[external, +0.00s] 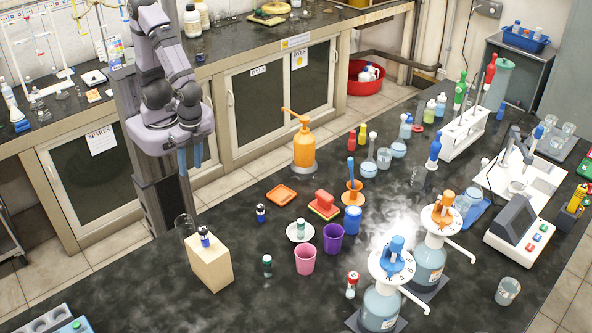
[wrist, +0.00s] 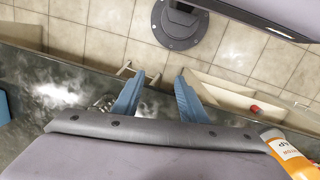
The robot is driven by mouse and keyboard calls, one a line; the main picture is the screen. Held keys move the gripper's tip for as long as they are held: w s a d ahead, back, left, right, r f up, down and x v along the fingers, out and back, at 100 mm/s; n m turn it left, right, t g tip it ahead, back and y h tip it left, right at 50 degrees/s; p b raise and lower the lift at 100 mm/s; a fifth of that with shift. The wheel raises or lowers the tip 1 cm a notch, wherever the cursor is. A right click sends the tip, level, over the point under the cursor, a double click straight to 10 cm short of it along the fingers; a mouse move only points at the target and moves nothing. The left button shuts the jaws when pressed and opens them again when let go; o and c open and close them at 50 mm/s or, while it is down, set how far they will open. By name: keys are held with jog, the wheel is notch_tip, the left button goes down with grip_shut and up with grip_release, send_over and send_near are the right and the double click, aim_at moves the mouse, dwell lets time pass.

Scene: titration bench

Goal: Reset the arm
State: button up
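My arm is folded up high over the left side of the bench in the external view. My gripper (external: 190,157) points downward with its blue fingers and hangs above and behind the wooden block. In the wrist view my gripper (wrist: 158,95) shows two blue fingers set well apart, with nothing between them but a view of the floor and bench edge. It touches nothing that I can see.
A wooden block (external: 210,265) with a small vial on top stands below my gripper. An orange pump bottle (external: 304,145) stands to the right and also shows in the wrist view (wrist: 290,157). Pink (external: 305,259) and purple (external: 333,238) cups stand further right.

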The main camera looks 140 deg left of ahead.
jog(key=shift+w+a+r+m+t+y, duration=0.2)
jog(key=shift+w+a+m+t+y, duration=0.1)
jog(key=shift+w+a+m, duration=0.15)
jog(key=shift+w+a+r+m+t+y, duration=0.2)
jog(key=shift+w+a+m+t+y, duration=0.15)
jog(key=shift+a, duration=0.15)
